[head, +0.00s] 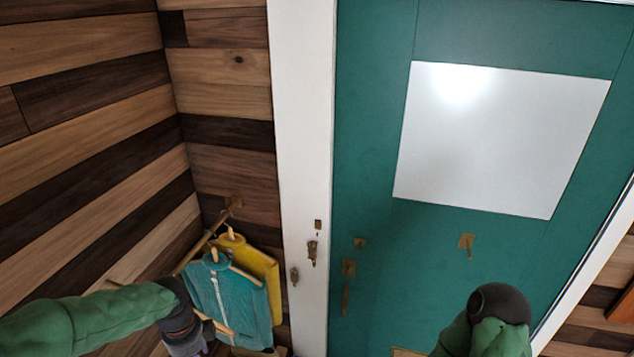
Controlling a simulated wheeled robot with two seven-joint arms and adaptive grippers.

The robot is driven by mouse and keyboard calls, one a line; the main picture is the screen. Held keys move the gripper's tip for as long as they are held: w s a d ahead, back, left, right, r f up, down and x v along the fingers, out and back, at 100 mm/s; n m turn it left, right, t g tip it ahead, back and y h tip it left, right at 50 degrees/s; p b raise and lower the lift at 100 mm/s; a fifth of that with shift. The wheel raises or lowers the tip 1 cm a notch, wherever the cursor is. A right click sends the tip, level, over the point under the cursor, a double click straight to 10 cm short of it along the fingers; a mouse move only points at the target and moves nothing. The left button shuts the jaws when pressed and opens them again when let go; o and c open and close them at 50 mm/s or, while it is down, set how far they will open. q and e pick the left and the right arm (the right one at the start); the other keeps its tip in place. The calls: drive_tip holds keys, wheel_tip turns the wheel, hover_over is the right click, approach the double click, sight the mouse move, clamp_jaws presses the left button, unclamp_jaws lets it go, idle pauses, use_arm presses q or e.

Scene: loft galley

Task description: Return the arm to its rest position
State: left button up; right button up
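My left arm, in a green sleeve, comes in from the left in the head view. Its dark gripper (200,346) is low in the frame, in front of and just left of a teal jacket (228,298). The fingers are small and partly cut off, so I cannot tell whether they are open or shut. A light wooden bar shows on both sides of the wrist; I cannot tell whether it is touched or held. My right arm (490,335) shows at the bottom right as a green link with a black end; its gripper is out of view.
The teal jacket and a yellow garment (262,268) hang on wooden hangers from a rail (208,238) by the striped wooden wall (80,130). A white door post (305,120) and a teal door (375,150) with a white panel (500,140) stand ahead.

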use_arm(q)
drive_tip(key=s+d+f+n+h+b, duration=0.1)
drive_tip(key=d+f+n+b, duration=0.25)
drive_tip(key=f, duration=0.65)
drive_tip(key=d+f+n+h+b, duration=0.1)
drive_tip(key=d+f+n+b, duration=0.3)
drive_tip(key=f, duration=0.6)
drive_tip(key=s+d+f+n+h+b, duration=0.1)
drive_tip(key=d+f+n+b, duration=0.25)
drive_tip(key=f+b, duration=0.45)
drive_tip(key=s+d+f+n+b, duration=0.2)
drive_tip(key=s+f+n+b, duration=0.1)
drive_tip(key=f, duration=0.5)
drive_tip(key=s+d+f+n+b, duration=0.2)
drive_tip(key=s+f+n+b, duration=0.1)
drive_tip(key=f, duration=0.6)
drive_tip(key=s+d+f+n+h+b, duration=0.1)
drive_tip(key=s+d+f+n+b, duration=0.2)
drive_tip(key=f+n, duration=0.3)
wheel_tip(320, 180, down, 3)
drive_tip(key=shift+s+r+b, duration=0.1)
drive_tip(key=shift+s+b, duration=0.2)
drive_tip(key=shift+b, duration=0.4)
use_arm(e)
wheel_tip(320, 180, down, 26)
drive_tip(key=shift+w+f, duration=0.25)
drive_tip(key=shift+w, duration=0.1)
